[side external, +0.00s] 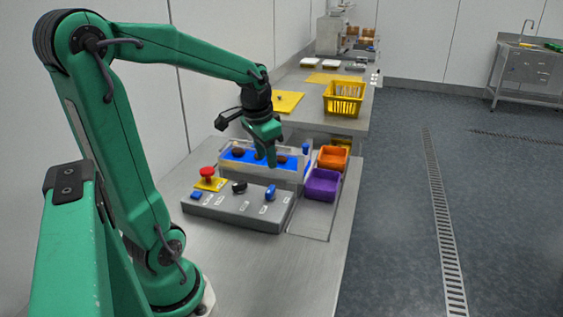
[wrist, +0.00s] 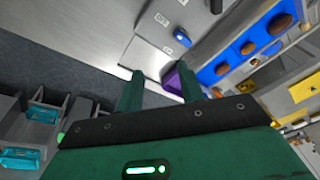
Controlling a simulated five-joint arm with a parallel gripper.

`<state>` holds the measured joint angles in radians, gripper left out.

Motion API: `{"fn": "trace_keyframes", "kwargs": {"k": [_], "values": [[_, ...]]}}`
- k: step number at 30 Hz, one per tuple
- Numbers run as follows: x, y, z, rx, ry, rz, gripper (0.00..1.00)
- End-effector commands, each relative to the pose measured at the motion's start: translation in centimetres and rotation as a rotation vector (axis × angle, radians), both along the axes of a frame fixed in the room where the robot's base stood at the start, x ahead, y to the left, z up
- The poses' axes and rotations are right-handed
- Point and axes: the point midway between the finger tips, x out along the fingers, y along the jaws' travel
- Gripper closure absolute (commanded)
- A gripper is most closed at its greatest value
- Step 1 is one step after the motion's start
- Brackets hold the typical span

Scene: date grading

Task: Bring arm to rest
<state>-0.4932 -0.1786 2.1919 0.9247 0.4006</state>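My green arm is raised and bent over the steel bench (side external: 265,265). My gripper (side external: 270,160) points down in front of a short blue belt (side external: 237,153) carrying brown dates (side external: 281,159). In the wrist view my gripper's two fingers (wrist: 160,90) stand apart, with nothing held between them. A purple bin (side external: 322,184) and an orange bin (side external: 332,158) sit right of the belt. In the wrist view part of the purple bin (wrist: 172,80) shows beyond the fingers, and the blue belt with dates (wrist: 249,48) lies at upper right.
A yellow basket (side external: 343,98) stands on the farther bench. A steel sink (side external: 527,70) stands far right across open floor.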

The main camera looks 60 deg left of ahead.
Motion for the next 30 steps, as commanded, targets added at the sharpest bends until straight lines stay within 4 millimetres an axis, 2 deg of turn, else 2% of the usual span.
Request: {"fn": "trace_keyframes", "kwargs": {"k": [1, 6, 18, 24, 30], "values": [[-0.1, -1.5, 0.6, 0.006, -0.023, -0.015, 0.62], [-1.0, -5.5, 2.0, 0.011, -0.091, -0.037, 0.62], [-4.7, -13.2, 3.6, -0.028, -0.248, -0.093, 0.62], [-6.1, -15.1, 3.6, -0.054, -0.295, -0.108, 0.62], [-6.6, -15.6, 3.6, -0.064, -0.308, -0.112, 0.62]]}}
